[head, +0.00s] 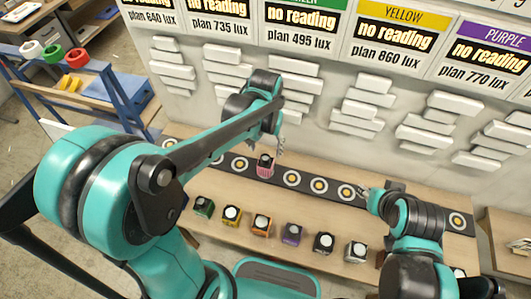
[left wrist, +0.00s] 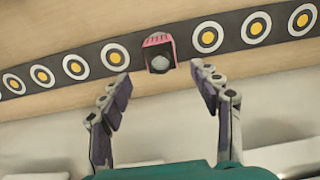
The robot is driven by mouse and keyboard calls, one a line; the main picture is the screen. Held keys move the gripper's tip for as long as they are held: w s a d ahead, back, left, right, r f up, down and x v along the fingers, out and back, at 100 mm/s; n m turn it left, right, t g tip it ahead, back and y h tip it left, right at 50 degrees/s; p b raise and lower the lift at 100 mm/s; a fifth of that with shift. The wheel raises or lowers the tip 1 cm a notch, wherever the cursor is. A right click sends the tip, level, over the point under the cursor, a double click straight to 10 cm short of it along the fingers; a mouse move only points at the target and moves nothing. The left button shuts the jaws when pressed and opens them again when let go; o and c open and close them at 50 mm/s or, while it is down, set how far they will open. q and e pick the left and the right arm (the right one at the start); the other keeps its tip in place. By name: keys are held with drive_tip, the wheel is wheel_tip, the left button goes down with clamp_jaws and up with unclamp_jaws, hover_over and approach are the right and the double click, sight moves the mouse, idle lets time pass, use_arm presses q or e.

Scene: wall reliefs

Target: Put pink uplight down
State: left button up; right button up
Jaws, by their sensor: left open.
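The pink uplight (head: 265,166) stands upright on the dark strip (head: 307,182) with yellow-and-white ring targets, along the back of the wooden bench. In the left wrist view the pink uplight (left wrist: 158,52) sits in line with the row of targets, and any ring under it is hidden. My left gripper (head: 279,146) is open just behind and above it. In the left wrist view my left gripper's (left wrist: 161,77) fingers are spread to either side, with a gap to the uplight. My right gripper (head: 364,193) is over the strip further right; its jaw state is unclear.
Several uplights stand in a front row, including green (head: 203,206), yellow (head: 231,215), orange (head: 261,224) and purple (head: 291,234). White relief blocks (head: 295,78) project from the wall behind the strip. A blue rack (head: 75,75) with coloured rings stands left.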

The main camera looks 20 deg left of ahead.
use_arm(q)
drive_tip(key=shift+r, duration=0.9)
drive_tip(key=s+a+r+t, duration=0.2)
drive_tip(key=s+t, duration=0.1)
drive_tip(key=s, duration=0.2)
drive_tip(key=s+a+r+t, duration=0.2)
drive_tip(key=s+r+t, duration=0.1)
drive_tip(key=s+t, duration=0.1)
drive_tip(key=shift+s+a, duration=0.35)
drive_tip(key=shift+s, duration=0.3)
